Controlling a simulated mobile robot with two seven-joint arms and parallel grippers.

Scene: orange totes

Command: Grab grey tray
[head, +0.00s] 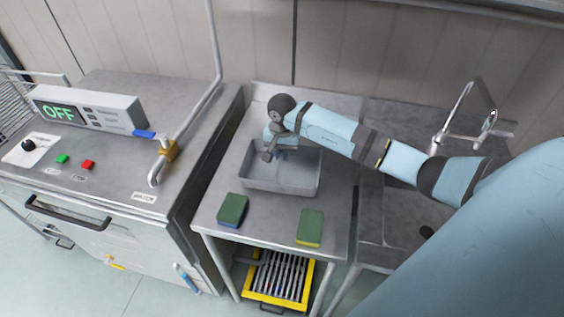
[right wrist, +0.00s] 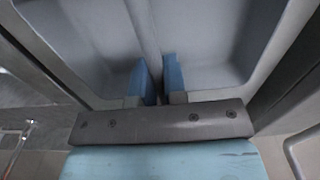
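The grey tray (head: 263,186) is an open basin standing on the steel table, behind two sponges. My right gripper (head: 281,155) points down over the back part of the tray. In the right wrist view, the tray's grey interior (right wrist: 215,35) fills the upper part. The blue fingers of the right gripper (right wrist: 159,80) are close together there, with a narrow dark gap between them. A thin ridge of the tray runs towards this gap. Whether the fingers hold it is not clear. My left gripper is not in view.
Two green sponges, one at left (head: 232,208) and one at right (head: 310,226), lie on the table's front part. A yellow rack (head: 250,289) sits below. A machine with an OFF display (head: 58,113) stands left; a sink tap (head: 462,105) is at right.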

